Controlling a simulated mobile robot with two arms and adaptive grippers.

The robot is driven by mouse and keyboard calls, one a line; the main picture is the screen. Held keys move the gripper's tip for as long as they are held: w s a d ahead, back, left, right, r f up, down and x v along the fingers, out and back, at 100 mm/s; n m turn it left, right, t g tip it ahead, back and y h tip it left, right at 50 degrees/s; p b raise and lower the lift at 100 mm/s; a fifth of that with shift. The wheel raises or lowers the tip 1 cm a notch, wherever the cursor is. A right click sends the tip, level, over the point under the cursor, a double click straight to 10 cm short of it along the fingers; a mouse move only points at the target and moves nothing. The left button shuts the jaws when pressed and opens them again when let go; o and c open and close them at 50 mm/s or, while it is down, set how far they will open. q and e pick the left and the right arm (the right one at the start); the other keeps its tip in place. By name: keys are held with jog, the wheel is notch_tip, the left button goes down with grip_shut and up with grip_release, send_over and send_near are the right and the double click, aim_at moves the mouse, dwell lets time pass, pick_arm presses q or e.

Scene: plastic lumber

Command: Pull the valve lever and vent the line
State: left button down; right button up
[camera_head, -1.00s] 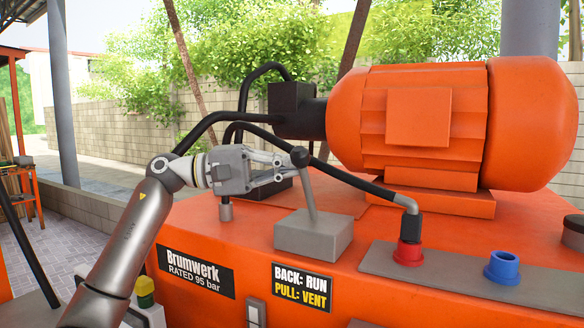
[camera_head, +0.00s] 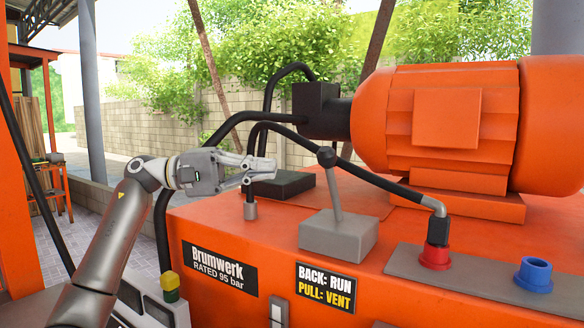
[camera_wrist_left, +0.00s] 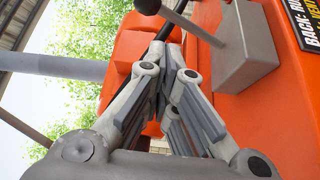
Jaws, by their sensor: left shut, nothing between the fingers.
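The valve lever (camera_head: 334,190) is a thin grey rod with a dark ball knob (camera_head: 326,156). It rises from a grey valve block (camera_head: 338,236) on the orange machine and leans slightly left at the top. The label below (camera_head: 325,287) reads "BACK: RUN, PULL: VENT". My left gripper (camera_head: 270,170) is left of the knob, apart from it, shut and empty. In the left wrist view its fingertips (camera_wrist_left: 170,48) are together. There the lever rod (camera_wrist_left: 192,25) and block (camera_wrist_left: 240,48) show beyond them. My right gripper is not in view.
A black hose (camera_head: 380,185) runs behind the lever to a red coupling (camera_head: 434,256). A blue port (camera_head: 534,274) stands to its right. A big orange motor (camera_head: 450,120) fills the back right. A short grey fitting (camera_head: 250,208) stands below my left gripper.

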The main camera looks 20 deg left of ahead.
pick_arm(q)
jog(key=shift+v, duration=1.15)
